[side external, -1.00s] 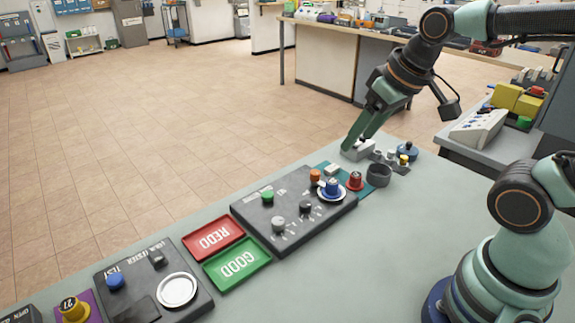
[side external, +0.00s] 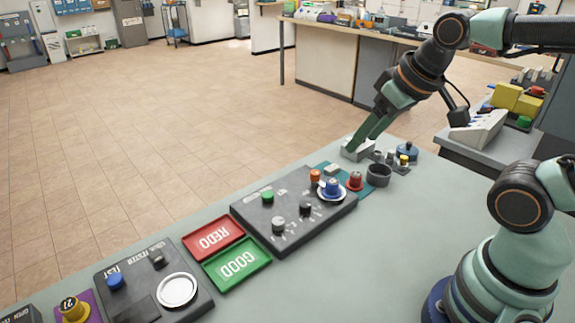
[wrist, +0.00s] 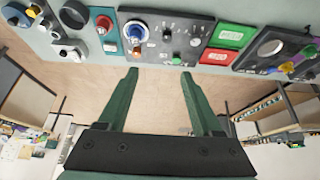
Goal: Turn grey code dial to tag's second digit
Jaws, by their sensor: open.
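In the wrist view the light dial (wrist: 195,42) and darker dial (wrist: 167,35) stand beyond my fingertips. My gripper (side external: 354,146) is open and empty. In the side view it overlaps a pale block past the panel's far end; contact cannot be told. In the wrist view my gripper (wrist: 160,72) shows two spread green fingers.
A green knob (side external: 267,196), an orange knob (side external: 315,176) and a blue knob (side external: 332,187) stand on the panel. A red knob (side external: 355,181) and dark cup (side external: 378,175) are beyond it. Red REDO (side external: 213,237) and green GOOD (side external: 237,264) trays lie left. The front bench is clear.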

